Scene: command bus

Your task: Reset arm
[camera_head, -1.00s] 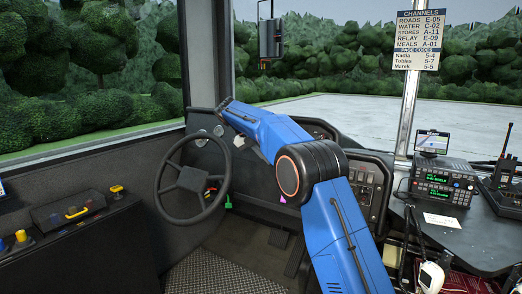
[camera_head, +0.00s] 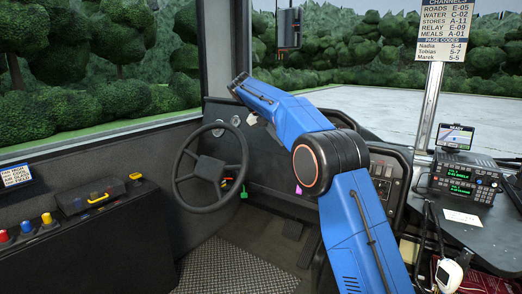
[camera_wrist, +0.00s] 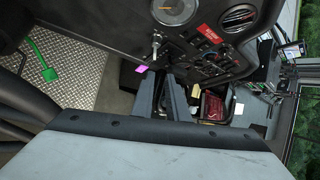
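My blue arm rises from the bottom of the head view, bends at the dark joint and reaches left over the dashboard. My gripper is not clearly visible there. In the wrist view my gripper (camera_wrist: 172,98) shows as dark fingers past the pale wrist housing, in front of the dashboard and the floor. I see nothing held in it, but the gap between the fingers is too dark to judge.
A steering wheel (camera_head: 210,168) stands left of my arm. A side console (camera_head: 85,215) with coloured buttons is at the left. A radio (camera_head: 465,178) sits on the right desk beside a metal pole (camera_head: 428,110). The dashboard (camera_head: 280,170) lies close behind my arm.

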